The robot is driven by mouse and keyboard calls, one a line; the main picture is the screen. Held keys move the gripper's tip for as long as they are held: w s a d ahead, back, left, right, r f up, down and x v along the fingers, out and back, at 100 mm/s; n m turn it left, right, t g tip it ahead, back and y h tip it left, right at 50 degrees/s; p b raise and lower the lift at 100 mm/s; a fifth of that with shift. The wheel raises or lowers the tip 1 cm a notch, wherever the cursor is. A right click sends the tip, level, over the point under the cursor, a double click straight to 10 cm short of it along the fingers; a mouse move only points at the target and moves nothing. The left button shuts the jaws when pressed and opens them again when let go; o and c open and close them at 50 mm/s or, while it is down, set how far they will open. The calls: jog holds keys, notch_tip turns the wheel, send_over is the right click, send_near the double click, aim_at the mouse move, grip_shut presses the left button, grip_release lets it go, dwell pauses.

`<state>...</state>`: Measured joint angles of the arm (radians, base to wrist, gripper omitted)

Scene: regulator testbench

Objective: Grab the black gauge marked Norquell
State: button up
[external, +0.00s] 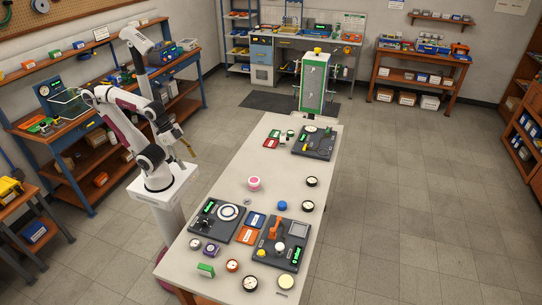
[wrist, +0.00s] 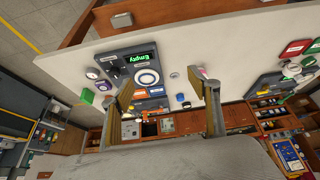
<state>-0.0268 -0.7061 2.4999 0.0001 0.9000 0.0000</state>
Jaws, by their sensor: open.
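Several round gauges with dark rims and white faces lie on the long light table. One black-rimmed gauge (external: 312,181) is near the right edge, and a second black gauge (external: 308,206) is a little nearer. The lettering is too small to read, so I cannot tell which is marked Norquell. My gripper (external: 187,148) is raised left of the table, apart from all gauges. In the wrist view my gripper (wrist: 167,92) is open, with nothing visible between its fingers.
Dark panels with instruments stand on the table: a left panel (external: 219,221), a near-right panel (external: 282,244) and a far panel (external: 314,142). A pink-topped jar (external: 254,183), a blue knob (external: 282,205) and a green block (external: 206,270) stand among them. The table's middle has bare room.

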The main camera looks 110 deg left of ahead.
jog(key=w+a+f+n, duration=0.1)
jog(key=w+a+f, duration=0.5)
jog(key=w, duration=0.7)
jog(key=w+a+f+n+g, duration=0.1)
jog(key=w+a+f, duration=0.5)
jog(key=w, duration=0.8)
jog(key=w+a+f+n, duration=0.1)
jog(key=w+a+f, duration=0.6)
jog(key=w+a, duration=0.4)
jog(key=shift+w, duration=1.65)
jog(key=shift+y, duration=0.3)
jog(key=w, duration=0.1)
jog(key=w+a, duration=0.2)
jog(key=shift+w, duration=0.4)
jog(key=t, duration=0.2)
send_near(312, 181)
jog(key=shift+s+f+m+y, duration=0.3)
jog(key=shift+s+f, duration=0.25)
jog(key=shift+f, duration=0.3)
jog(key=shift+w+a+r, duration=0.1)
jog(key=shift+w+r, duration=0.1)
jog(key=shift+w, duration=0.1)
jog(key=shift+f, duration=0.15)
jog(key=shift+x, duration=1.15)
